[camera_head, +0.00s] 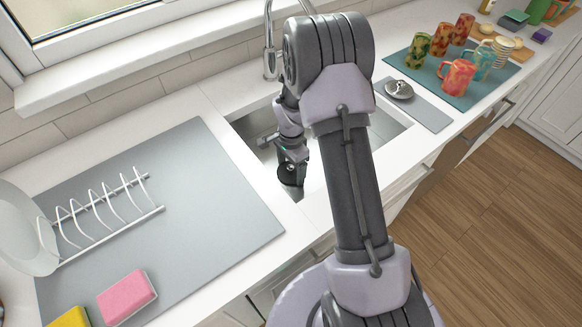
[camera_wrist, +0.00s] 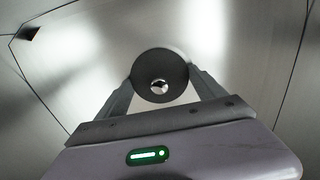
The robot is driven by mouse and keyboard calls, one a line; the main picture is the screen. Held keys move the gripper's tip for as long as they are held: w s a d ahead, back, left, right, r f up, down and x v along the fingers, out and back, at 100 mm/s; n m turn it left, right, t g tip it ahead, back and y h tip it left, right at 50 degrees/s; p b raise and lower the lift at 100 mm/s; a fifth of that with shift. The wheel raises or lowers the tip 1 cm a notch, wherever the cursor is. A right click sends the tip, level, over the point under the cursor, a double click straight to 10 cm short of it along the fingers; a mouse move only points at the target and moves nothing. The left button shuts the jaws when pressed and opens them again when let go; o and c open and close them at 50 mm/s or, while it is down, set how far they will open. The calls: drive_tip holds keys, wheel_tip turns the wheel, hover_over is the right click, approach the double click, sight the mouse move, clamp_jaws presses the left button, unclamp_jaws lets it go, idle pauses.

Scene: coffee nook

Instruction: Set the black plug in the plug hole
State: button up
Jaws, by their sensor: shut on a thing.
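The black plug (camera_head: 291,180) hangs from my gripper (camera_head: 291,164) inside the steel sink (camera_head: 256,128) in the head view. In the wrist view the plug (camera_wrist: 147,68) is a dark round disc with a small bright spot near its middle. It sits between the two fingers of my gripper (camera_wrist: 160,88), which is shut on it. Bare sink metal shows around and below the plug. I cannot make out the plug hole in either view; the plug, my gripper or my arm may cover it.
The tap (camera_head: 269,40) stands behind the sink. Left of it lies a grey mat (camera_head: 215,190) with a white dish rack (camera_head: 110,212), a plate (camera_head: 22,235) and a pink sponge (camera_head: 127,297). Right are a grey board (camera_head: 425,112) and several mugs on a teal mat (camera_head: 412,66).

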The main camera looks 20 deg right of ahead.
idle(0.4)
drive_tip(key=o, duration=1.3)
drive_tip(key=shift+o, duration=0.2)
wheel_tip(320, 180, up, 17)
drive_tip(key=p, duration=0.6)
drive_tip(key=shift+r, duration=0.2)
drive_tip(key=s+a+r+n+t, duration=0.25)
drive_tip(key=s+a+r, duration=0.2)
drive_tip(key=r, duration=0.45)
drive_tip(key=s+a+r+n+t, duration=0.1)
drive_tip(key=s+a+r+n, duration=0.25)
drive_tip(key=s+r, duration=0.35)
drive_tip(key=s+a+r+n+t+y, duration=0.1)
drive_tip(key=s+a+r+n, duration=0.1)
drive_tip(key=s, duration=0.4)
drive_tip(key=s+a+r+n+t+y, duration=0.1)
drive_tip(key=s+a+r+n, duration=0.1)
drive_tip(key=s, duration=0.4)
drive_tip(key=shift+a+r+n+b, duration=0.3)
drive_tip(key=shift+a+n+b, duration=0.15)
drive_tip(key=shift+a+n, duration=0.4)
